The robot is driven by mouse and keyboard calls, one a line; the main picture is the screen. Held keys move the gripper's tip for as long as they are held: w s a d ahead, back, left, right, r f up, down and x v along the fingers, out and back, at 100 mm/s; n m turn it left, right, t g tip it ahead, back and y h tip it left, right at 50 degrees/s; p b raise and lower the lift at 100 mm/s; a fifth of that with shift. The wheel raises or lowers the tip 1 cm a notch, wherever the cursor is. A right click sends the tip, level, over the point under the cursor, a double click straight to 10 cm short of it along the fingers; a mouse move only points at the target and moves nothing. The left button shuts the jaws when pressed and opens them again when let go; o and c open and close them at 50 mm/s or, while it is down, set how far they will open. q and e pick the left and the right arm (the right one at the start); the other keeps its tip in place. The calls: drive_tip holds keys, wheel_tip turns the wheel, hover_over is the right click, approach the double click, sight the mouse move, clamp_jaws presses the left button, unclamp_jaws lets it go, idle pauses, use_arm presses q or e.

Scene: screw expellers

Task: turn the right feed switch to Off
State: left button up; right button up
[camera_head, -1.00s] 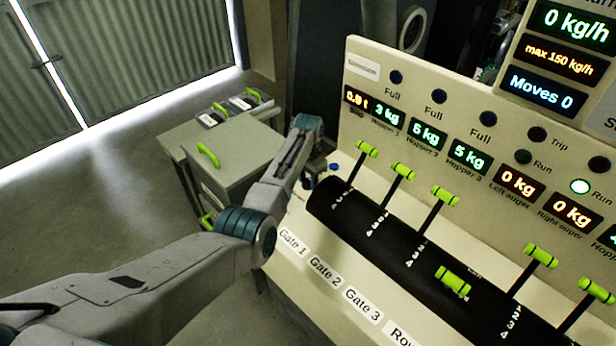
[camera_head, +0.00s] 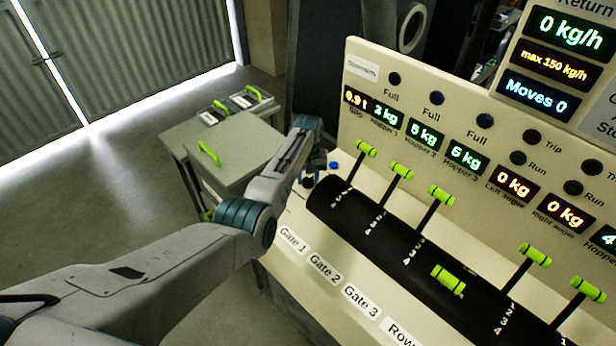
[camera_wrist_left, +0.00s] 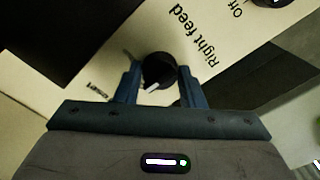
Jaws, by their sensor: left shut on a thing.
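The right feed switch is a round black knob (camera_wrist_left: 158,70) with a white pointer line, on a pale panel in the left wrist view. Its pointer faces toward the gripper's palm, slightly left. The "Right feed" label (camera_wrist_left: 208,45) is printed to its right. My left gripper (camera_wrist_left: 157,78) is shut on the knob, one blue finger on each side. In the head view my left wrist (camera_head: 305,130) reaches to the console's left end, and the switch cannot be made out there. The right auger's Run lamp (camera_head: 573,188) is dark. My right gripper is not in view.
Another dark knob (camera_wrist_left: 268,3) is at the top of the wrist view. Green-handled gate levers (camera_head: 401,171) rise from the black drum to the right of my wrist. A grey cabinet (camera_head: 240,146) stands behind my arm. Open floor lies left.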

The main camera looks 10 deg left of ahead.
sight(308, 178)
use_arm(q)
drive_tip(key=shift+w+r+n, duration=0.1)
drive_tip(key=shift+n, duration=0.2)
drive_tip(key=o, duration=1)
drive_tip(key=shift+r+b, duration=1.4)
drive_tip(key=shift+r, duration=4)
